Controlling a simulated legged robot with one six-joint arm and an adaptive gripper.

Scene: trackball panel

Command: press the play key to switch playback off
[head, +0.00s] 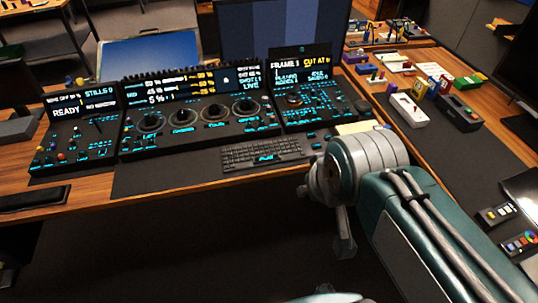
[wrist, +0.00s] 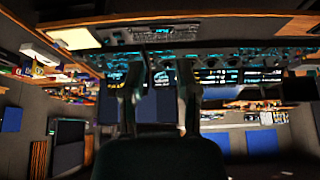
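The control panel (head: 200,135) stands on the wooden desk, its dark consoles lit with cyan legends and round trackball rings. A dark keyboard (head: 240,156) lies in front of it, with a bright cyan mark (head: 266,158) that seems to read PLAY near its front edge. The keyboard also shows upside down at the top of the wrist view (wrist: 150,34). My gripper (wrist: 160,68) has its two fingers well apart with nothing between them. In the head view it hangs beside the desk's front edge, right of and below the keyboard, partly hidden by my arm.
A yellow pad (head: 358,128) lies right of the keyboard. The right-hand desk holds small boxes, a white device (head: 407,109) and a black box (head: 458,112). A black wrist rest (head: 35,197) lies at left. Monitors stand behind the panel. The space before the desk is clear.

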